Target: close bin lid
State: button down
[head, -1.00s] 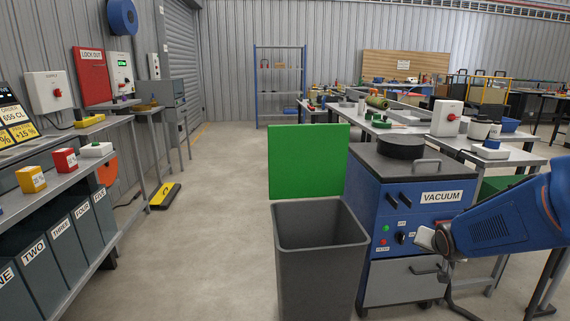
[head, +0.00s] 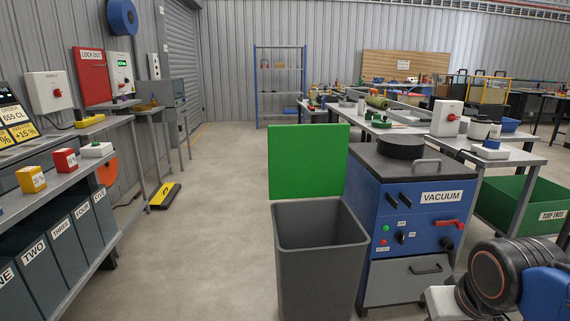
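A dark grey bin (head: 318,268) stands on the floor in the middle of the head view. Its green lid (head: 309,161) stands upright at the bin's back edge, so the bin is open. The inside I can see looks empty. My blue and black arm is at the lower right, in front of the vacuum cabinet and apart from the bin and lid. A light grey part at its end, likely my gripper (head: 441,302), shows at the bottom; its fingers cannot be made out.
A blue vacuum cabinet (head: 409,213) stands close to the bin's right side. A green turf box (head: 522,205) is under the table at right. A shelf with bins (head: 62,240) lines the left. The floor (head: 215,220) left of the bin is clear.

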aim_at(305, 160)
jog(key=i+j+u, duration=0.25)
jog(key=i+j, duration=0.15)
jog(key=i+j+u, duration=0.25)
jog(key=i+j, duration=0.15)
jog(key=i+j+u, duration=0.3)
jog(key=i, duration=0.25)
jog(key=i+j+u, duration=0.1)
jog(key=i+u, duration=0.15)
jog(key=i, duration=0.25)
jog(key=i+z, duration=0.35)
jog(key=i, duration=0.35)
jog(key=i+z, duration=0.4)
jog(key=i+j+z, duration=0.25)
jog(key=i+z, duration=0.15)
jog(key=i+j+z, duration=0.6)
jog(key=z, duration=0.25)
jog(key=i+j+z, duration=0.55)
jog(key=z, duration=0.3)
jog(key=i+j+z, duration=0.1)
jog(key=j+z, duration=1.5)
jog(key=k+l+z, duration=0.2)
jog(key=k+z, duration=0.25)
jog(key=k, duration=0.05)
